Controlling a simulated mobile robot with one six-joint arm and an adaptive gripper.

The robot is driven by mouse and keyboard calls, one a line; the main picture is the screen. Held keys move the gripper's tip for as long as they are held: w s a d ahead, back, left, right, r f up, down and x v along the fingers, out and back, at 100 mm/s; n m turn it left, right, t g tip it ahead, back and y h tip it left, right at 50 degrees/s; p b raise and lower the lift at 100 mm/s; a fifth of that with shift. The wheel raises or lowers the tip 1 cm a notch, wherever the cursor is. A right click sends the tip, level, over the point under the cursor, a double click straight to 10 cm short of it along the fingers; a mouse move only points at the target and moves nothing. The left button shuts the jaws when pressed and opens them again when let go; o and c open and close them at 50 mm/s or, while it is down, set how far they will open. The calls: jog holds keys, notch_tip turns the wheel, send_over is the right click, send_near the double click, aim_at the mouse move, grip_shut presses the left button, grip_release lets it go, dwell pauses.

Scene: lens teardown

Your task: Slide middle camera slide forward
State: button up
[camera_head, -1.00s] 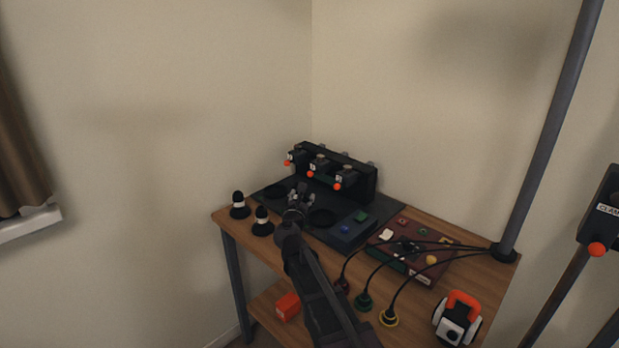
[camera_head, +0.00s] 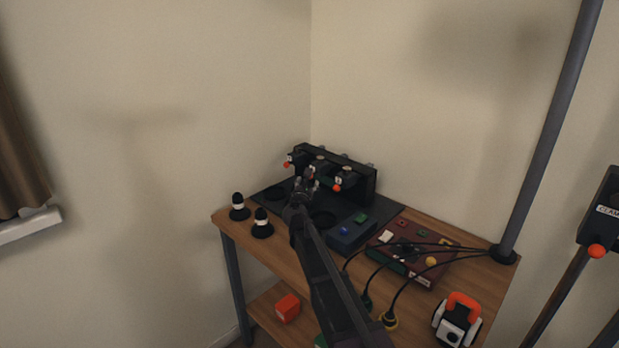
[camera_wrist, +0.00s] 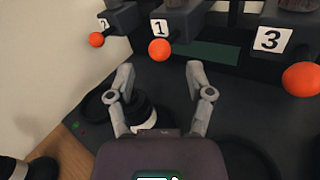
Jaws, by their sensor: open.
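The rack holds three camera slides with orange knobs. The middle slide (camera_wrist: 178,24) bears the label 1 in the wrist view, and its orange knob (camera_wrist: 159,50) faces me. In the head view the middle slide (camera_head: 320,166) is partly hidden behind my gripper, and its knob cannot be seen there. My gripper (camera_wrist: 160,70) is open and empty. Its fingertips lie to either side of the knob in the picture, apart from it and a little short of it. The head view shows my gripper (camera_head: 306,178) in front of the rack, above the dark mat (camera_head: 383,209).
Slide 2 (camera_wrist: 120,18) is to the left and slide 3 (camera_wrist: 280,42) to the right, with its knob close by. A black piece with a white band (camera_wrist: 146,112) stands below my fingers. Two similar pieces (camera_head: 238,207) (camera_head: 261,224) and a red button panel (camera_head: 405,248) are on the table.

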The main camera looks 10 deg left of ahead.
aim_at(327, 165)
jog(key=shift+w+d, duration=0.15)
jog(key=shift+w, duration=2.05)
grip_shut()
